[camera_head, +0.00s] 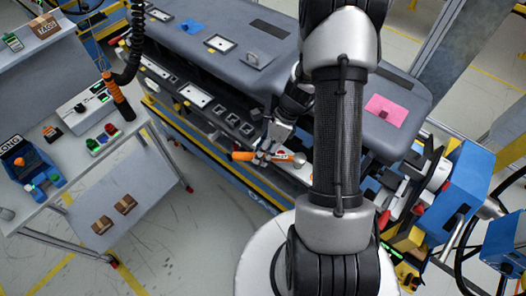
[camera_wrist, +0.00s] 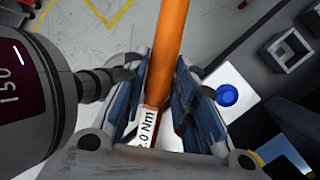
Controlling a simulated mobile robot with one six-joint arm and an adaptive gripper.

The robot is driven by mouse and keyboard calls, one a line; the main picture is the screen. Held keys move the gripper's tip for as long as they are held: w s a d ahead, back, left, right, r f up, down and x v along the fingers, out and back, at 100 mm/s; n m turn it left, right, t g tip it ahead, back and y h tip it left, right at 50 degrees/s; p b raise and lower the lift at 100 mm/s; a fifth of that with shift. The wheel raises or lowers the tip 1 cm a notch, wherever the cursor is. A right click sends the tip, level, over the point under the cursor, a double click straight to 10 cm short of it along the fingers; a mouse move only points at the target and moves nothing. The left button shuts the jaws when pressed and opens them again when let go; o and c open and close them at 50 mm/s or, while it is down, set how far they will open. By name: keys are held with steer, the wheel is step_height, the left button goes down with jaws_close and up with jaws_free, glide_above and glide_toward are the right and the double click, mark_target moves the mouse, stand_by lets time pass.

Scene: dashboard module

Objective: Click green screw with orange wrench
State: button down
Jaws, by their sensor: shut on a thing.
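The orange wrench (camera_head: 243,156) is in my gripper (camera_head: 267,151) in front of the dashboard module (camera_head: 215,75). In the head view its orange handle points left and a pale part extends right of the fingers. In the wrist view the orange handle (camera_wrist: 168,45) runs up between the fingers of my gripper (camera_wrist: 165,95), which are shut on it; a white label reading "Nm" shows near the palm. I cannot make out the green screw in either view. The wrench's working end is not clear, so I cannot tell whether it touches a screw.
A white plate with a blue round part (camera_wrist: 227,95) lies right of the fingers in the wrist view. Blue machinery (camera_head: 455,190) stands right of the module. A table (camera_head: 75,125) with tools stands left, beneath a hanging orange-handled tool (camera_head: 118,95). Floor between table and module is clear.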

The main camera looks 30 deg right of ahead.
steer(key=shift+s+a+n, duration=0.15)
steer(key=shift+s+n, duration=0.05)
steer(key=shift+n, duration=0.1)
steer(key=shift+r, duration=0.15)
